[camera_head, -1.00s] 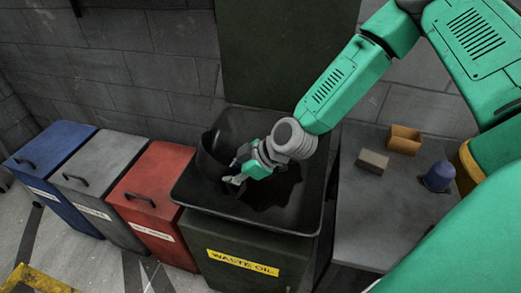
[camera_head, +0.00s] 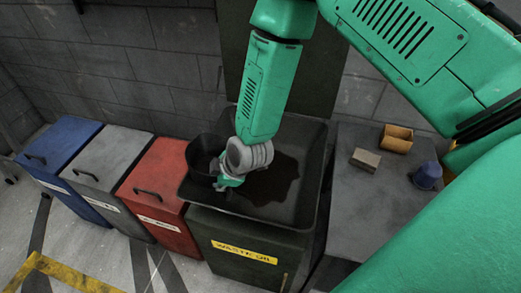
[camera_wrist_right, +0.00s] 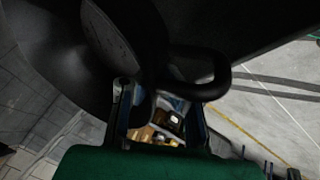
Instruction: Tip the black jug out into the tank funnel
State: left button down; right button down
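The black jug (camera_head: 201,148) is over the left back part of the black tank funnel (camera_head: 306,200), its round mouth facing mostly up. The funnel is a square tray on the dark green waste oil tank (camera_head: 225,262), with a dark wet patch (camera_head: 272,183) in it. My right gripper (camera_head: 224,182) is at the jug's near right side. My left gripper is not in view.
Red (camera_head: 158,190), grey (camera_head: 112,160) and blue (camera_head: 60,147) lidded bins stand left of the tank. A grey table (camera_head: 365,205) on the right holds a tan box (camera_head: 397,138), a small block (camera_head: 366,160) and a blue-purple cup-like object (camera_head: 428,175). A wall is behind.

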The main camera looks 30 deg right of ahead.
jog(key=shift+a+r+h+p, duration=0.6)
jog(key=shift+a+p, duration=0.15)
jog(key=shift+p, duration=0.3)
jog(key=shift+a+r+n+h+p, duration=0.1)
jog(key=shift+a+n+h+p, duration=0.25)
jog(key=shift+h+p, duration=0.15)
